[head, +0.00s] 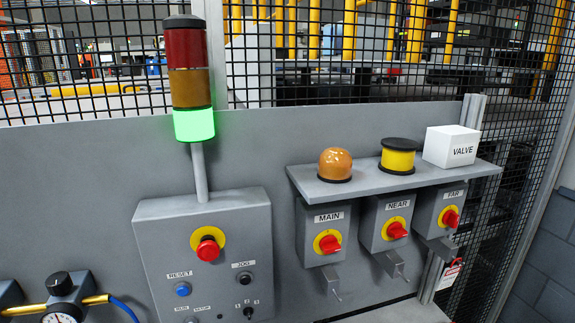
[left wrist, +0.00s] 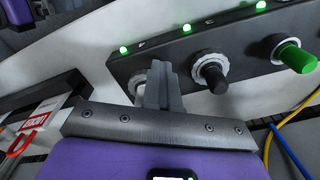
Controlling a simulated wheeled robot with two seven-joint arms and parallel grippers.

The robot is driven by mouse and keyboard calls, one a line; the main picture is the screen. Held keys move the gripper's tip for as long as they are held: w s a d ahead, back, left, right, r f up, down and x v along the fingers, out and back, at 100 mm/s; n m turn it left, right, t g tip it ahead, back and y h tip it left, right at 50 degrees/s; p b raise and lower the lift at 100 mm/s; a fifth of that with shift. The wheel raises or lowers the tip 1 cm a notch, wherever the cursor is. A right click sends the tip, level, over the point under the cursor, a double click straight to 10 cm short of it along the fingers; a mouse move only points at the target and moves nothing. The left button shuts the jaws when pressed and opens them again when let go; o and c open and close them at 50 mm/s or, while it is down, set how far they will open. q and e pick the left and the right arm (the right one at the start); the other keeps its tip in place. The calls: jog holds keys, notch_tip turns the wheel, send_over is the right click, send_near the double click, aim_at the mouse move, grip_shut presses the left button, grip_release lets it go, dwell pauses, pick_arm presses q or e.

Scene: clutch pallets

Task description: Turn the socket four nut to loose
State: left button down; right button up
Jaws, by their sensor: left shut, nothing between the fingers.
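In the left wrist view a dark panel (left wrist: 240,28) holds a row of sockets with pale ring nuts. The leftmost nut (left wrist: 137,82) is partly hidden behind my left gripper (left wrist: 161,74), whose grey fingers are shut and empty. The fingers overlap this nut in the picture; I cannot tell whether they touch it. To its right is a nut around a black plug (left wrist: 212,74), then one around a green plug (left wrist: 295,56). The socket marks are too small to read, so I cannot tell which is socket four. My right gripper is in neither view.
Green lamps (left wrist: 187,28) are lit along the panel. Blue and yellow cables (left wrist: 289,150) run at lower right. A red and white tag (left wrist: 38,118) lies at left. The head view shows a control box (head: 207,220), a lit stack light (head: 194,124) and a shelf (head: 300,176) over rotary switches.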

pick_arm(q)
jog(key=shift+s+d+f+b, duration=0.65)
jog(key=shift+d+f+b, duration=0.05)
jog(key=shift+b, duration=0.15)
jog(key=shift+w+d+b, duration=0.3)
jog(key=shift+w+d, duration=0.05)
jog(key=shift+d, duration=0.4)
jog(key=shift+r, duration=0.15)
jog(key=shift+w+r, duration=0.15)
jog(key=shift+r, duration=0.05)
jog(key=shift+s+d, duration=0.1)
jog(key=shift+s, duration=0.2)
notch_tip(320, 180, up, 6)
jog(key=p, duration=0.4)
jog(key=shift+s, duration=0.15)
jog(key=shift+f, duration=0.1)
